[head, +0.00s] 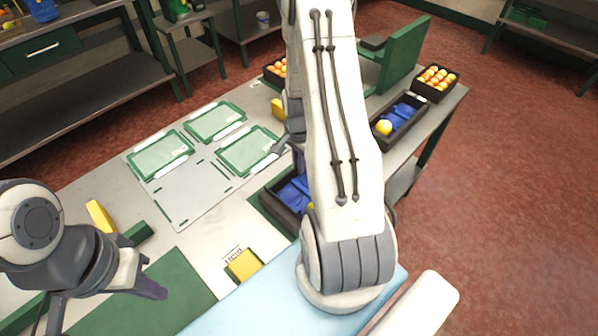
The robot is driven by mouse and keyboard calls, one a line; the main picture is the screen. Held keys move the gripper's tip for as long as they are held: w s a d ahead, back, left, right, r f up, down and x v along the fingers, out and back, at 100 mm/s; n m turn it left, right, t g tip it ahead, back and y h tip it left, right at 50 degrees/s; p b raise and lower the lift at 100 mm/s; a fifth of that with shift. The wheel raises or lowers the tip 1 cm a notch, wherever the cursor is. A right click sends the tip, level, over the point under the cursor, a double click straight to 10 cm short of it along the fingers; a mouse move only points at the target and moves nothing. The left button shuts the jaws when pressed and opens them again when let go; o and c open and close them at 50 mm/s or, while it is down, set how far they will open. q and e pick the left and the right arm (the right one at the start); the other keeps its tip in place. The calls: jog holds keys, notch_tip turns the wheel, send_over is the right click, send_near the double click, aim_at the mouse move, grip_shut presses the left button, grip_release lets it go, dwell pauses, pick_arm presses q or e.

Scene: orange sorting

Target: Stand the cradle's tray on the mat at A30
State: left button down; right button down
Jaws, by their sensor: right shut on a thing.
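A dark tray with blue lining (270,204) stands by a green edge at the middle of the table, partly hidden by my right arm. My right gripper (297,158) is at its far edge, shut; the arm hides most of the jaws and the contact. A grey board bears three green mats: left (160,156), back (214,122) and right (249,150). The labels are too small to read, so I cannot tell which is A30. My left gripper (108,296) is open and empty at the lower left, above the table's front.
A dark tray with blue lining and one orange (410,123) and a full tray of oranges (436,95) stand at the right. Another fruit tray (268,77) is at the back. The grey board's front part (192,197) is bare.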

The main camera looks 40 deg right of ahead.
jog(key=shift+f, duration=0.75)
jog(key=shift+r, duration=0.15)
jog(key=c, duration=1.3)
grip_release()
jog(key=shift+f, duration=0.2)
jog(key=shift+c, duration=0.2)
jog(key=o, duration=0.4)
jog(key=shift+c, duration=0.2)
